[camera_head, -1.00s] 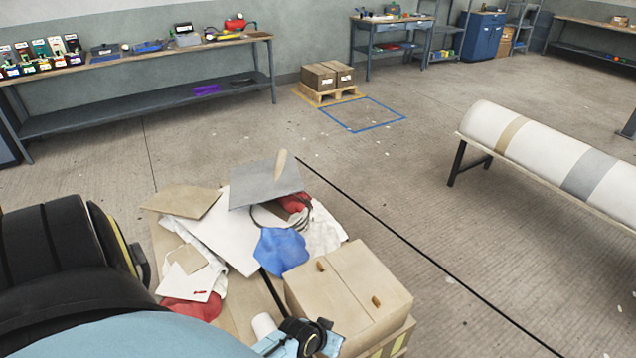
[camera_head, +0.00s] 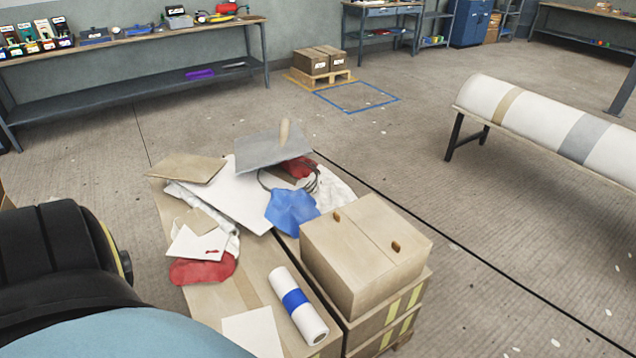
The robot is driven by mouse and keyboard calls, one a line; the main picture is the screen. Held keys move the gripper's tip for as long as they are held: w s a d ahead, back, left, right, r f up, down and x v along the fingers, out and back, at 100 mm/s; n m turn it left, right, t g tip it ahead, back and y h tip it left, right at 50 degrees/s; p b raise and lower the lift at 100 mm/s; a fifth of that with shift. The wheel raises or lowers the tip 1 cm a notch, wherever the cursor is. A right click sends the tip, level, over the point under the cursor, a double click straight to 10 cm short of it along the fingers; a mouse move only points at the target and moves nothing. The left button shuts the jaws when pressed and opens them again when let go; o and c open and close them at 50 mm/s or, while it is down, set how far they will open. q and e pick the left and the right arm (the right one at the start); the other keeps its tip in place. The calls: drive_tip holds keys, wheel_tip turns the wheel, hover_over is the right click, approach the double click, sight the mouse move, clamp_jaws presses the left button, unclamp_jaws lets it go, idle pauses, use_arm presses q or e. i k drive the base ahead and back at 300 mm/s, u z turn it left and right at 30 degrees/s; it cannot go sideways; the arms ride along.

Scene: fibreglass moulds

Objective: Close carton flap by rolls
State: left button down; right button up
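A brown carton (camera_head: 345,262) stands at lower centre right on a larger box with yellow stripes. Its two top panels lie flat with a seam between them, and each bears a small brown tab. A white roll with a blue band (camera_head: 306,318) lies on a brown cardboard surface (camera_head: 205,298) just left of the carton, apart from it. My black and light blue arm (camera_head: 60,265) fills the lower left. Neither gripper shows.
Cardboard sheets, a grey board (camera_head: 272,148), a blue cloth (camera_head: 291,210) and red cloths (camera_head: 203,268) are heaped behind the roll. A white sheet (camera_head: 252,332) lies left of the roll. A large roll on a bench (camera_head: 545,125) stands at right. The floor between is clear.

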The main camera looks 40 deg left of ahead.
sight(355, 257)
drive_tip(key=z, duration=1.15)
drive_tip(key=i, duration=0.65)
drive_tip(key=u, duration=2.05)
